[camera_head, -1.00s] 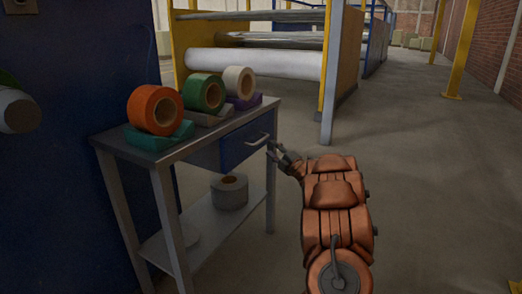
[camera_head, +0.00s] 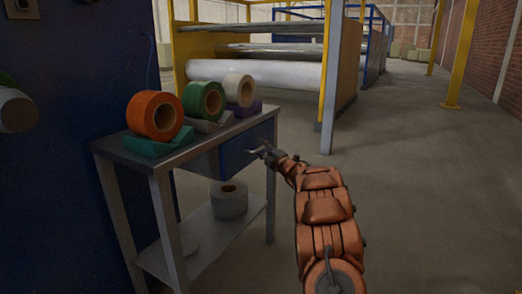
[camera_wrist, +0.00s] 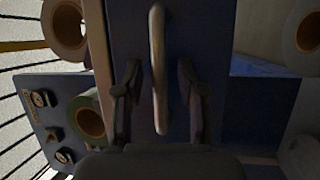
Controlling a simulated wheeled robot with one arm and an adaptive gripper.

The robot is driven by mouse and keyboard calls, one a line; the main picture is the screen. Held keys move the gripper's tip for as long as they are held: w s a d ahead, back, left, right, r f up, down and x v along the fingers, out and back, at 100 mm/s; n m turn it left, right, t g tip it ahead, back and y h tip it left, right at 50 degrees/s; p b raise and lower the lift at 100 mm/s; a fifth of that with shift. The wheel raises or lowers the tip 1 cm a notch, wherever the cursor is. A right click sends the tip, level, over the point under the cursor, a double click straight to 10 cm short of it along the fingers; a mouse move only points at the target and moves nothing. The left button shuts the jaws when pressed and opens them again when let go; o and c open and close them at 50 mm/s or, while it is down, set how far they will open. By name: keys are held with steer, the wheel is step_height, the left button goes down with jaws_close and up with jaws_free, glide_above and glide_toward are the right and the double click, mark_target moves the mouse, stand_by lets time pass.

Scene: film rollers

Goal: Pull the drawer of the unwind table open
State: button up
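The unwind table (camera_head: 180,158) is a grey metal stand at the left. Its blue drawer (camera_head: 235,155) sits under the top and looks shut. In the head view my gripper (camera_head: 262,151) is at the drawer front and covers most of the handle. In the wrist view the pale bar handle (camera_wrist: 158,70) runs upright in front of the blue drawer front (camera_wrist: 135,35). My gripper (camera_wrist: 159,90) is open, with one finger on each side of the handle. Gaps show between the fingers and the bar.
An orange roll (camera_head: 155,116), a green roll (camera_head: 204,101) and a white roll (camera_head: 240,87) stand on the table top. A grey roll (camera_head: 229,199) is on the lower shelf (camera_head: 212,237). A grey post (camera_head: 332,90) stands beyond. The floor at the right is clear.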

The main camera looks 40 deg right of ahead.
steer(key=shift+c, duration=0.3)
jaws_close()
stand_by(0.4)
